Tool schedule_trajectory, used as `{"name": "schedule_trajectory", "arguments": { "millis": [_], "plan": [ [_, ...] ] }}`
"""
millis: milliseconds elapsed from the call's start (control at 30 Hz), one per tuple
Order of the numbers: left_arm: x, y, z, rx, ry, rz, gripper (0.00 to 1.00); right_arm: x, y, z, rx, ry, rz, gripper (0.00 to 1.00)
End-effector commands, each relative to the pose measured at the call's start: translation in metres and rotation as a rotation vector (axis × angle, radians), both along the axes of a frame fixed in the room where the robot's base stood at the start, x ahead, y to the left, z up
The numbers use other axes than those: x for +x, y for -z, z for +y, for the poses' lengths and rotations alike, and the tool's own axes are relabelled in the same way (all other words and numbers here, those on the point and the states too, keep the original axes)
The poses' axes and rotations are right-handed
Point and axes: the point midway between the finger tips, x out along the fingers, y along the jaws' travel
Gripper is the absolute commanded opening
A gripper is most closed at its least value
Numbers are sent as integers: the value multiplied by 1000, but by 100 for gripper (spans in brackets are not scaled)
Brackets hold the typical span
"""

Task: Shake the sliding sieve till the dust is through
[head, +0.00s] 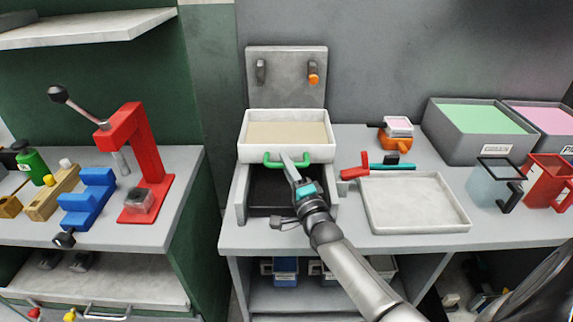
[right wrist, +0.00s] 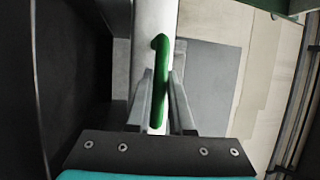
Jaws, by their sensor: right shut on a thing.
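The sliding sieve is a white-walled box (head: 289,153) holding a beige layer (head: 288,133), with a green handle (head: 272,161) on its front. It sits at the back of a grey frame with a dark open bay (head: 280,194) in front. My right gripper (head: 288,160) is shut on the green handle. In the right wrist view the handle (right wrist: 159,75) stands between the two fingers (right wrist: 160,105), beside the white wall. I cannot tell whether the beige layer is dust or mesh. My left gripper is not in view.
A grey panel with two knobs (head: 286,75) stands behind the sieve. An empty pale tray (head: 416,229) lies right of the frame, with a red-handled tool (head: 360,171) at its edge. Bins (head: 466,145) and jugs (head: 495,185) stand farther right. A red press (head: 150,150) is on the left bench.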

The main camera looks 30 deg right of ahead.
Motion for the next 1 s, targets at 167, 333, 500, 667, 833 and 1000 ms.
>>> {"name": "schedule_trajectory", "arguments": {
  "millis": [167, 333, 500, 667, 833, 1000],
  "plan": [
    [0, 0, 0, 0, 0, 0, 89, 0, 0, 0, 0, 0, 0, 0],
    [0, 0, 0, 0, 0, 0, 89, 0, 0, 0, 0, 0, 0, 0],
    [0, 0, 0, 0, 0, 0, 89, 0, 0, 0, 0, 0, 0, 0],
    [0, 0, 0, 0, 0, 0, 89, 0, 0, 0, 0, 0, 0, 0],
    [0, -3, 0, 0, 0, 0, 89, -3, 0, 2, 1, -1, 2, 0],
    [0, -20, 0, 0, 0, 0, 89, -23, -1, 15, 4, -2, 6, 0]
  ]
}}
